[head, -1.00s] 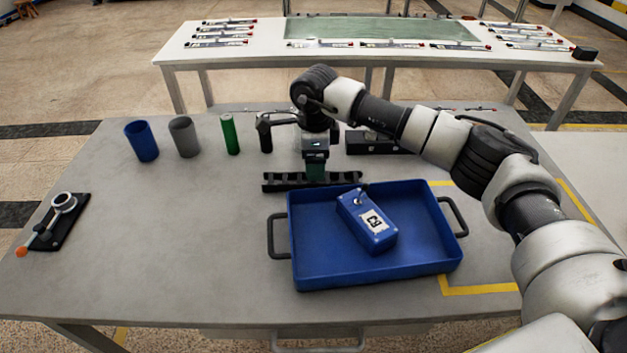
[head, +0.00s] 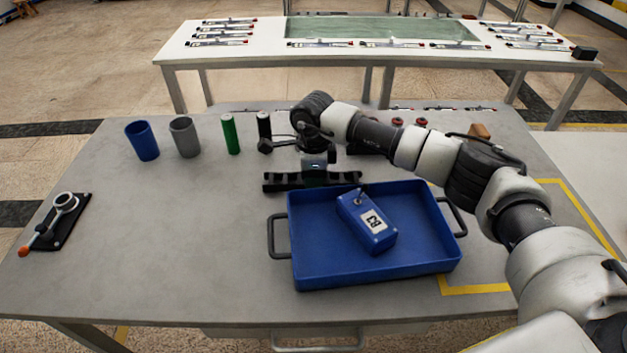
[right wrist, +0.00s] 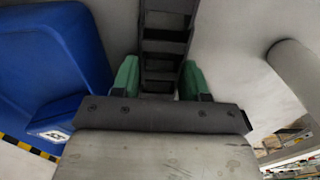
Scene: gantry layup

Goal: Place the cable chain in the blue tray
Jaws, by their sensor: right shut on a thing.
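The black cable chain (head: 284,182) lies straight on the grey table, just behind the blue tray (head: 320,277). My right gripper (head: 317,178) is down over its middle and shut on it. In the right wrist view the chain (right wrist: 163,48) runs between the green fingers (right wrist: 160,82). The arm hides what is behind the gripper. The tray stands beside the chain and holds a blue box (head: 368,222) with a white label and a toggle switch. My left gripper is not in view.
A blue cup (head: 142,141), a grey cup (head: 185,137), a green cylinder (head: 231,134) and a black cylinder (head: 264,127) stand at the back left. A lever fixture (head: 62,218) lies at the far left. The table's left middle is clear.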

